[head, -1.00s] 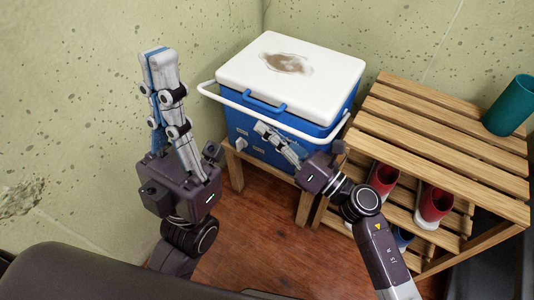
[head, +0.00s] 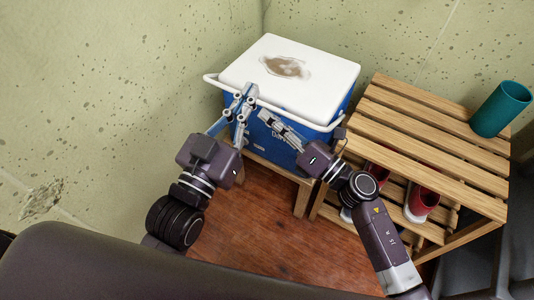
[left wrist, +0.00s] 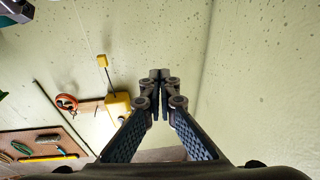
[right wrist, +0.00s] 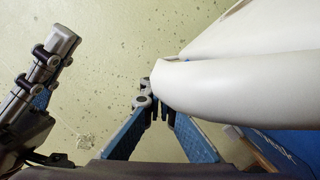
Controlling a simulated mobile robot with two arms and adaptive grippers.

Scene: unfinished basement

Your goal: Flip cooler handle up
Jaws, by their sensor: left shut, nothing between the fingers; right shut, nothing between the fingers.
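The cooler (head: 318,75) has a white lid and a blue body and stands in the corner. Its white handle (head: 212,79) hangs across the front below the lid edge, partly hidden behind my grippers. My left gripper (head: 250,90) is shut and empty, in front of the cooler's front left side; it also shows in the left wrist view (left wrist: 160,75). My right gripper (head: 265,115) is shut and empty, close to the handle at the front. In the right wrist view the handle (right wrist: 240,88) looms large beside the fingertips (right wrist: 155,88); I cannot tell if they touch.
Walls close in behind and left. Tools hang on a board (left wrist: 40,145) in the left wrist view. The floor (head: 260,240) in front is clear.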

